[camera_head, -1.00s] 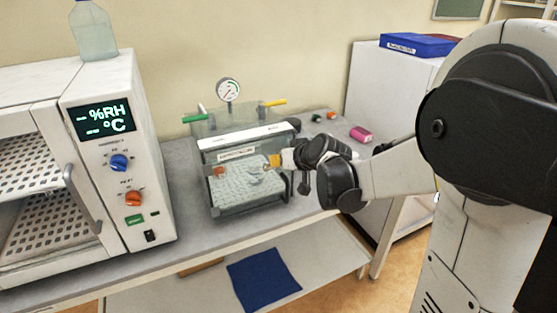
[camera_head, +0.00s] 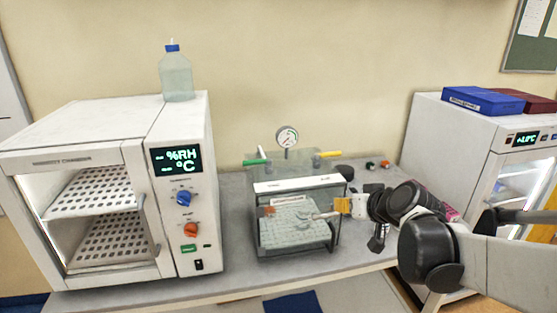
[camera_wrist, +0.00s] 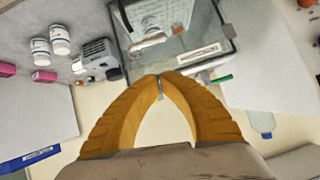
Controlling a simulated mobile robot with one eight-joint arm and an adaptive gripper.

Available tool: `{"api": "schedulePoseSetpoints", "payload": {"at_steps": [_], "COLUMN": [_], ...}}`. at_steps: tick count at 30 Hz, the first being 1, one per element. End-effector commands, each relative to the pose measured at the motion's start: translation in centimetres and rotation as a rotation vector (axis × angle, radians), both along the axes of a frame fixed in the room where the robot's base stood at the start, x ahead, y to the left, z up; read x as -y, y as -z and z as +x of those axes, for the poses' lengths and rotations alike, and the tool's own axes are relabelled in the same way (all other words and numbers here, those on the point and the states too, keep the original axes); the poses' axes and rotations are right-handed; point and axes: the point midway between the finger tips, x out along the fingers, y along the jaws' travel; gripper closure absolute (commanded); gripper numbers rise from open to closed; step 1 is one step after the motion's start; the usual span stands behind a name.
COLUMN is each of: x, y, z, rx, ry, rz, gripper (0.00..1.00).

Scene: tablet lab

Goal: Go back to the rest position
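My gripper (camera_head: 343,206) is at the right front of the clear vacuum chamber (camera_head: 262,232) on the bench. In the wrist view, the two orange ribbed fingers of my gripper (camera_wrist: 160,79) curve together and their tips meet. No held object can be made out; a small grey strip shows just behind the tips. The clear chamber (camera_wrist: 212,52) lies beyond the fingertips, with a white label on its edge. Whether the fingers touch it cannot be told.
A humidity chamber (camera_head: 183,235) with open shelves stands left, a bottle (camera_head: 176,77) on top. A white cabinet (camera_head: 425,130) with blue and dark red boxes stands right. White-capped bottles (camera_wrist: 60,40) and pink items lie on the bench (camera_head: 235,200). The chamber carries a gauge (camera_head: 287,137).

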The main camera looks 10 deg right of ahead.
Motion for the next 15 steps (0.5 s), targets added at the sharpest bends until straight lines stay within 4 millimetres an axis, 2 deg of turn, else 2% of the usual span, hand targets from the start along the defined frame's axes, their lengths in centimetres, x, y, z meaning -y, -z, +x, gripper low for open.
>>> {"api": "schedulePoseSetpoints", "payload": {"at_steps": [2, 5, 9, 12, 15], "x": [-0.9, -3.2, -6.9, -8.5, -9.1], "y": [0.6, 2.2, 6.0, 8.8, 11.1], "z": [-0.8, -3.3, -9.3, -13.7, -17.2], "rx": [-0.015, -0.068, -0.178, -0.251, -0.303], "ry": [-0.007, -0.025, -0.042, -0.037, -0.023], "rz": [-0.001, -0.009, -0.040, -0.074, -0.107], "gripper": [1.00, 1.00, 1.00, 1.00, 1.00]}}
